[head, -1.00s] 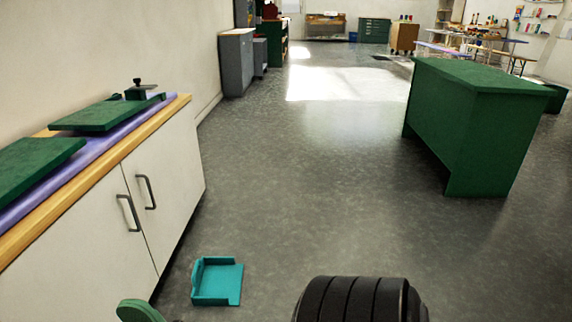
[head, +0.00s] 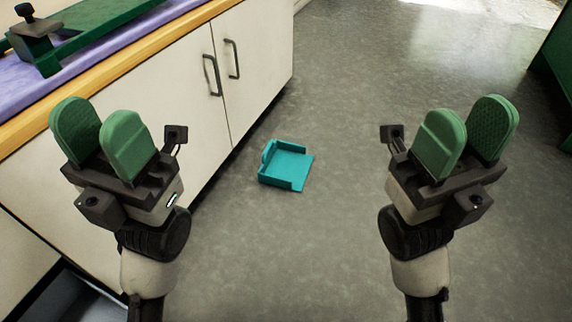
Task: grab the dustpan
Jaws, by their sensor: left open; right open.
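The teal dustpan (head: 287,165) lies flat on the grey floor, just right of the white cabinet's base, near the middle of the head view. My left gripper (head: 98,130) is at the left, in front of the cabinet in the picture, open and empty with its green finger pads apart. My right gripper (head: 464,128) is at the right, over the floor in the picture, also open and empty. Neither gripper touches the dustpan, which shows whole between them.
The white cabinet (head: 185,85) with two dark handles runs along the left. Its wood-edged top holds a green board with a dark clamp (head: 35,38). A green piece of furniture (head: 556,75) stands at the right edge. The floor around the dustpan's right side is clear.

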